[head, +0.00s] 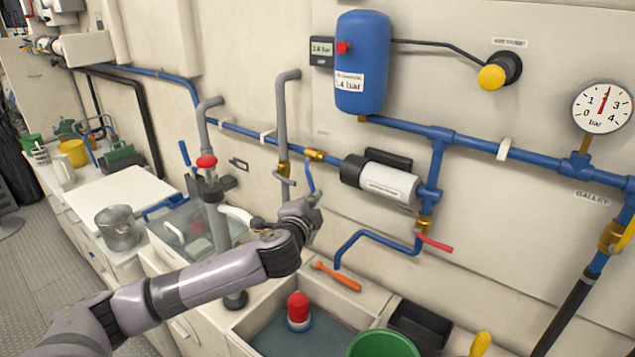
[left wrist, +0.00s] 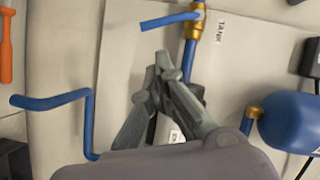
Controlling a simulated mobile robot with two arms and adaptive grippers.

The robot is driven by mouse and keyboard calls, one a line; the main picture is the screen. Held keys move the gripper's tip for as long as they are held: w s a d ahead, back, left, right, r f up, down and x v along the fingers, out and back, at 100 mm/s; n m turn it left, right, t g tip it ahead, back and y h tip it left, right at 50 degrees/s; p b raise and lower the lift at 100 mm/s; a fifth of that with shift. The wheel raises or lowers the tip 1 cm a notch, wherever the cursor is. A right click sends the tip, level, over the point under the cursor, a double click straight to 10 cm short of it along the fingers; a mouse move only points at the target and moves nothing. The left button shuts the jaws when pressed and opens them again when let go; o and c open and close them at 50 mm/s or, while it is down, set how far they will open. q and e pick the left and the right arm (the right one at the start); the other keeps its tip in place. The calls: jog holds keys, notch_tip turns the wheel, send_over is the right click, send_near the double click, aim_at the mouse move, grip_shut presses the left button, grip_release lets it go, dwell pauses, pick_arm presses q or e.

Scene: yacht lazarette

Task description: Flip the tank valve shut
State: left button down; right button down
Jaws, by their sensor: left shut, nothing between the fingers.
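The tank valve (head: 314,155) is a brass fitting on the horizontal blue pipe. Its blue lever (head: 309,177) hangs down, across the pipe. In the left wrist view the brass valve (left wrist: 197,22) is at the top beside the TANK label, with its lever (left wrist: 168,21) pointing left, square to the pipe. My left gripper (head: 314,203) is just below the lever's lower end in the head view. In the left wrist view its fingertips (left wrist: 160,62) are together and empty, with a gap between them and the lever. My right gripper is not in view.
A black-and-white pump (head: 380,180) sits on the pipe right of the valve. A bent blue pipe (head: 370,236) and a red lever (head: 434,243) are lower right. Below are an orange-handled tool (head: 337,277), a red-topped item (head: 298,308) and a green bucket (head: 383,345).

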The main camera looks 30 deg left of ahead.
pick_arm(q)
jog(key=w+a+f+m+b, duration=0.1)
jog(key=w, duration=0.1)
jog(key=w+a+f+m+t+y+b, duration=0.1)
jog(key=w+a+b, duration=0.1)
jog(key=w, duration=0.1)
jog(key=w+a+f+m+b, duration=0.1)
jog(key=w+a+m, duration=0.1)
jog(key=w, duration=0.1)
jog(key=shift+w+f+t, duration=0.15)
jog(key=shift+f+t, duration=0.15)
jog(key=shift+f, duration=0.05)
dwell(0.6)
notch_tip(320, 180, up, 10)
send_over(314, 189)
jog(key=s, duration=0.1)
jog(key=shift+d, duration=0.25)
jog(key=shift+s, duration=0.1)
